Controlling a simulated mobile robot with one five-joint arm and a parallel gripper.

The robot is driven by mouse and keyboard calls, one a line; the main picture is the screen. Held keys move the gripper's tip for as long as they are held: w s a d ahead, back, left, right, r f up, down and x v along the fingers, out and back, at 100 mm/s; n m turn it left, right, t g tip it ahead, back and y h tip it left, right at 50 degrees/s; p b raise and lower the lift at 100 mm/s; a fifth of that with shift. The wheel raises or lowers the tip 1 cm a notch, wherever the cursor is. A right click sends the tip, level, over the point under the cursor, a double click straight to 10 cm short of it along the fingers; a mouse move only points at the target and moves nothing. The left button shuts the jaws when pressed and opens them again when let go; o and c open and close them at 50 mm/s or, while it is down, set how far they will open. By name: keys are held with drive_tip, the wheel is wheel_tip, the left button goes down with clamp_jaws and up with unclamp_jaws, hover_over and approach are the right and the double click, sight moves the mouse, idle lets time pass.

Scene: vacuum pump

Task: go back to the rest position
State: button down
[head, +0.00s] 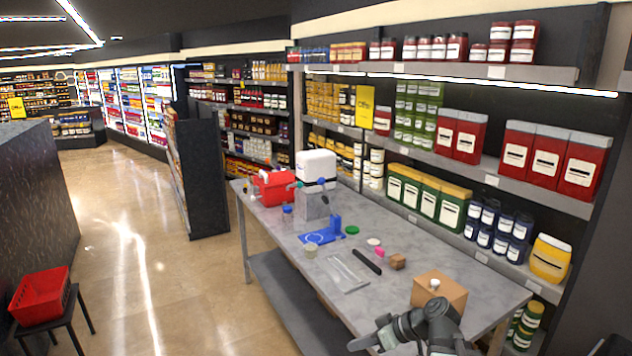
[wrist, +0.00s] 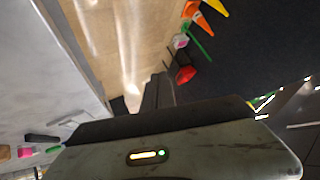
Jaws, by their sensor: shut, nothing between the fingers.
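My gripper (head: 358,344) is at the lower edge of the head view, over the near end of the grey table (head: 320,283). It points to the left, is shut and holds nothing. It is left of and nearer than a brown box (head: 440,290) with a white knob on top, apart from it as far as I can tell. In the wrist view the dark gripper body fills the lower part, with the table (wrist: 40,60) tilted at the left and floor beyond.
On the table stand a white machine (head: 316,165), a red case (head: 272,187), a blue stand (head: 322,236), a clear tray (head: 345,274), a black bar (head: 367,262) and a small brown block (head: 397,262). Stocked shelves line the right. The aisle floor (head: 130,220) at left is open.

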drive_tip(key=s+a+f+m+g+h, duration=0.1)
drive_tip(key=s+f+m+g+h, duration=0.2)
drive_tip(key=s+f+h, duration=0.4)
drive_tip(key=w+d+f+m+h, duration=0.1)
drive_tip(key=d+m+h, duration=0.1)
drive_tip(key=d+m, duration=0.4)
drive_tip(key=shift+d+f, duration=0.2)
drive_tip(key=shift+d, duration=0.3)
